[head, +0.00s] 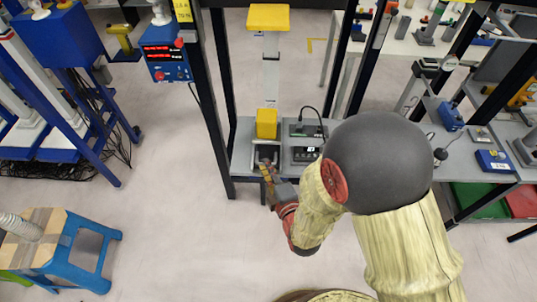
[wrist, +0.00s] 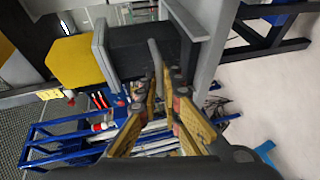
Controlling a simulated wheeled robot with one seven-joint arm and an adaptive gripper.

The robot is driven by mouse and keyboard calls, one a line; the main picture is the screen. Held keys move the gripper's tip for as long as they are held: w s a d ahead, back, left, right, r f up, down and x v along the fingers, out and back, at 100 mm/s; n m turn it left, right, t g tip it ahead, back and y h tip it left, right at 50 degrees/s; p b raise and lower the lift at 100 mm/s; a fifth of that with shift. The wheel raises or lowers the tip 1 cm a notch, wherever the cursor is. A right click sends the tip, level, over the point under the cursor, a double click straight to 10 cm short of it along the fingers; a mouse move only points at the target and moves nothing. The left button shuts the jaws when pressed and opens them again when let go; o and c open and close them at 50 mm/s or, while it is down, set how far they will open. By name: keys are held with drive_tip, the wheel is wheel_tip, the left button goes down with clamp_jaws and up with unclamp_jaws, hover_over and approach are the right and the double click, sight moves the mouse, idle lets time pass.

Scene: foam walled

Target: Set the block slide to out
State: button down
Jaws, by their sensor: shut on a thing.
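A yellow block (head: 266,124) stands at the front of a grey bench in the head view. Below it is the block slide (head: 267,152), a grey-framed dark unit at the bench's front edge. The wrist view shows the yellow block (wrist: 75,62) at the left and the slide's dark body (wrist: 140,52) with grey edges beside it. My gripper (head: 265,170) is at the front of the slide. In the wrist view my gripper (wrist: 165,85) is shut on a thin grey bar, the slide's handle (wrist: 154,58). The fingers partly hide the handle's lower end.
A dark display unit (head: 306,142) with a cable stands right of the block. Black posts (head: 208,90) flank the bench. A blue stool (head: 85,250) stands at the lower left. Open floor (head: 170,200) lies left of my arm.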

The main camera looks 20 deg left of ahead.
drive_tip(key=shift+s+d+f, duration=0.1)
drive_tip(key=shift+s, duration=0.25)
drive_tip(key=c, duration=2.2)
unclamp_jaws()
drive_tip(key=shift+s, duration=0.15)
drive_tip(key=shift+o, duration=1.2)
drive_tip(key=v, duration=1.1)
drive_tip(key=shift+s+d, duration=0.25)
drive_tip(key=shift+d, duration=0.1)
